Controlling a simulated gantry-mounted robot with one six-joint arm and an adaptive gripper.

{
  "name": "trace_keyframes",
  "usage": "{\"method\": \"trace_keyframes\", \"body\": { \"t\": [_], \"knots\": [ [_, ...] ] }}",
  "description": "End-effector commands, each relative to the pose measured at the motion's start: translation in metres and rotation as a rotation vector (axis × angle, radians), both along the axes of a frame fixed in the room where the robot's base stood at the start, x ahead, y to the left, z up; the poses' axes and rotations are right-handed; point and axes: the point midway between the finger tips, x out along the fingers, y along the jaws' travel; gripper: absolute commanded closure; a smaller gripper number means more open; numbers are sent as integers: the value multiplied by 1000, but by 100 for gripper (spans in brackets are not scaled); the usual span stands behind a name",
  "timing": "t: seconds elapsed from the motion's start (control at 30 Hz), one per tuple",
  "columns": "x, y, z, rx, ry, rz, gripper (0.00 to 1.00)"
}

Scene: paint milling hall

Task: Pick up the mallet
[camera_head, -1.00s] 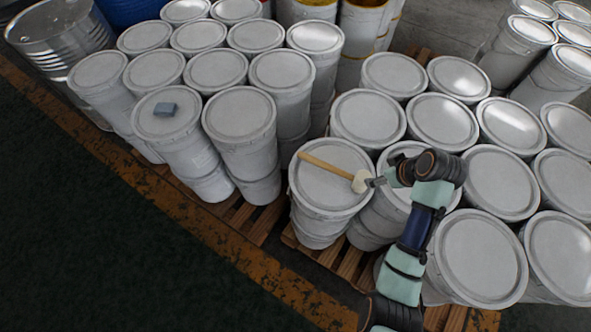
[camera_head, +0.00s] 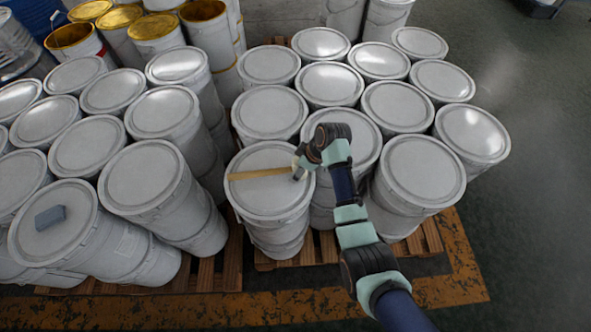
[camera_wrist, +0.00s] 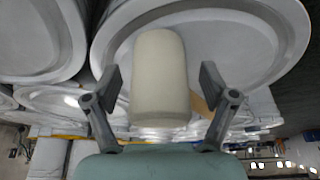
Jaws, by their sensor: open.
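The mallet lies on the lid of a white bucket (camera_head: 270,208) at the front of the middle stack. Its wooden handle (camera_head: 258,173) points left in the head view, and its head is mostly hidden behind my gripper (camera_head: 300,171). In the wrist view the pale, rounded mallet head (camera_wrist: 160,78) sits between the two fingers of my gripper (camera_wrist: 160,84). The fingers are open, with a gap visible on each side of the head. A short piece of the handle shows behind the right finger.
White lidded buckets stand close around on wooden pallets (camera_head: 300,250). A grey-blue block (camera_head: 50,217) lies on a bucket lid at the left. Open yellow-rimmed buckets (camera_head: 75,38) stand at the back left. Open floor (camera_head: 540,200) lies to the right.

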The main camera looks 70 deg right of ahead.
Motion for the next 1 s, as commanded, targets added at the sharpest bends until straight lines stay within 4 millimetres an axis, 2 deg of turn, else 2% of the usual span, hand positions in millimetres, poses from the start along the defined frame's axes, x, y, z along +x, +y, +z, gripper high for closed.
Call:
{"method": "trace_keyframes", "body": {
  "t": [0.27, 0.7, 0.77, 1.0],
  "knots": [
    [2, 0, -5, -1, -1, 0, 18],
    [2, 0, -5, 0, -1, 0, 91],
    [2, 0, -5, 0, -1, 0, 100],
    [2, 0, -2, -1, -2, 1, 100]
  ]
}}
